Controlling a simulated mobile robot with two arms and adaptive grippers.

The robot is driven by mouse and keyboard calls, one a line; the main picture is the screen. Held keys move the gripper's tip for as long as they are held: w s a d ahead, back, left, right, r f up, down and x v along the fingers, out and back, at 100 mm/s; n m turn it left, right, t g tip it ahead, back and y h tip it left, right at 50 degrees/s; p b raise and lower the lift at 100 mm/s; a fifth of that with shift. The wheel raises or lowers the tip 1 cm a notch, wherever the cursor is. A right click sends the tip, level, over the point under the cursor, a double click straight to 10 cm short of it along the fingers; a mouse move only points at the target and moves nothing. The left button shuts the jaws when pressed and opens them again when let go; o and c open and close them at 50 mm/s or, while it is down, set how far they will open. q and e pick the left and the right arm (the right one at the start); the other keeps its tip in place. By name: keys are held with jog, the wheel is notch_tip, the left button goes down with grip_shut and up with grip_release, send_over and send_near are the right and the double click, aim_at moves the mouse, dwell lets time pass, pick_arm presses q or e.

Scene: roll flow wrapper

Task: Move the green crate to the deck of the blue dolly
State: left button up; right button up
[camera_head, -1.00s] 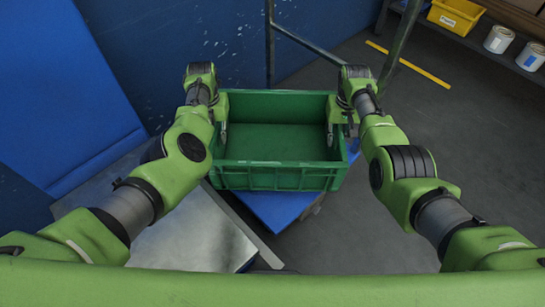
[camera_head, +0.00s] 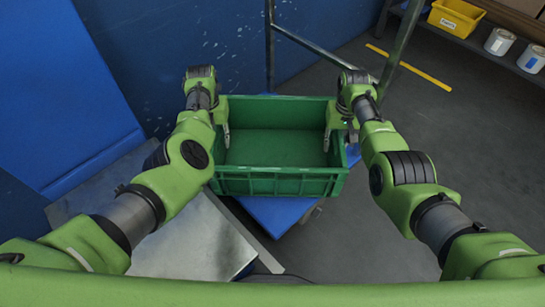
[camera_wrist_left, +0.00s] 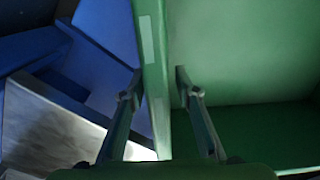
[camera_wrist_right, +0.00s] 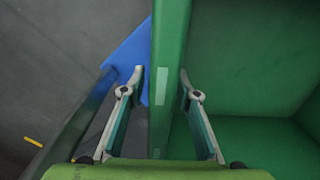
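The green crate (camera_head: 280,184) stands upright and empty over the blue dolly's deck (camera_head: 275,213). The deck shows below its front and right sides. Whether the crate's underside touches the deck is hidden. My left gripper (camera_head: 221,120) straddles the crate's left wall (camera_wrist_left: 158,110), with a gap beside the inner finger. My right gripper (camera_head: 340,125) straddles the right wall (camera_wrist_right: 163,110), with a small gap beside the outer finger. Both grippers look open, one finger inside and one outside the crate.
Grey tubular uprights (camera_head: 398,52) rise behind the crate. A metal-topped surface (camera_head: 195,240) lies at front left, with a blue panel (camera_head: 65,95) beyond. A shelf at top right holds a yellow bin (camera_head: 456,17) and white cans (camera_head: 499,41). The floor at right is clear.

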aim_at(340, 131)
pick_arm(q)
notch_tip(340, 131, up, 11)
jog(key=shift+f, duration=0.1)
pick_arm(e)
jog(key=shift+r, duration=0.5)
notch_tip(340, 131, up, 11)
pick_arm(q)
jog(key=shift+d, duration=0.1)
dwell(0.5)
